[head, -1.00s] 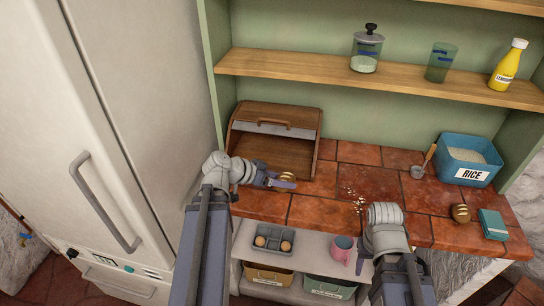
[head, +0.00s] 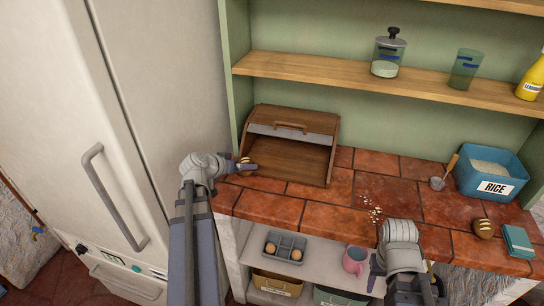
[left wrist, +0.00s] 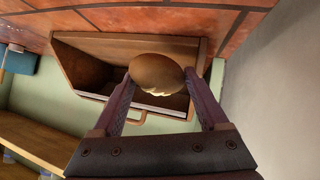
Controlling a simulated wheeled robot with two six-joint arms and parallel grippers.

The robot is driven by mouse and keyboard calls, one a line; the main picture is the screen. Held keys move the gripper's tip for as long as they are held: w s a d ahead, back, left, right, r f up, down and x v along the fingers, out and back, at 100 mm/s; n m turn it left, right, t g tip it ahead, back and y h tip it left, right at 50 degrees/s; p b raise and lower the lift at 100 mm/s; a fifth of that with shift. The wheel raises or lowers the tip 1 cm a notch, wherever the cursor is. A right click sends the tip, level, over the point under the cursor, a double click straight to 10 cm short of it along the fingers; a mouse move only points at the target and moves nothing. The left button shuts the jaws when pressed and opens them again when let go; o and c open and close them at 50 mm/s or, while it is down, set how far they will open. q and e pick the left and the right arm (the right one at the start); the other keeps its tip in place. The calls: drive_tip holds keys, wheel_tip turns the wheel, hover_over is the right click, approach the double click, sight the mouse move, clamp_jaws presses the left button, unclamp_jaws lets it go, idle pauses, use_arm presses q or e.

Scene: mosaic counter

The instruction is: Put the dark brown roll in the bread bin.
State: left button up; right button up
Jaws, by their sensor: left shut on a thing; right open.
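A brown roll (head: 246,162) with pale score marks is held between the fingers of my left gripper (head: 250,167). In the left wrist view the roll (left wrist: 157,73) sits at the fingertips, with the bread bin (left wrist: 75,45) behind it. In the head view the wooden bread bin (head: 322,177) stands open at the back left of the counter, and its inside shows. The held roll is by the bin's left front side, outside it. Another brown scored roll (head: 483,228) lies on the counter at the right. My right gripper (head: 378,275) is open and empty, low before the counter edge.
A rice box (head: 492,187), a scoop (head: 438,183) and a teal block (head: 517,242) are at the right. Crumbs (head: 374,214) lie mid-counter. The fridge (head: 135,130) stands close on the left.

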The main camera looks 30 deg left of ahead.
use_arm(q)
hover_over(266, 162)
drive_tip(key=shift+s+a, duration=0.1)
drive_tip(key=shift+s, duration=0.2)
drive_tip(key=f+b, duration=0.3)
drive_tip(key=shift+w+f+b, duration=0.4)
drive_tip(key=shift+r, duration=0.15)
drive_tip(key=o, duration=1.2)
drive_tip(key=shift+o, duration=0.2)
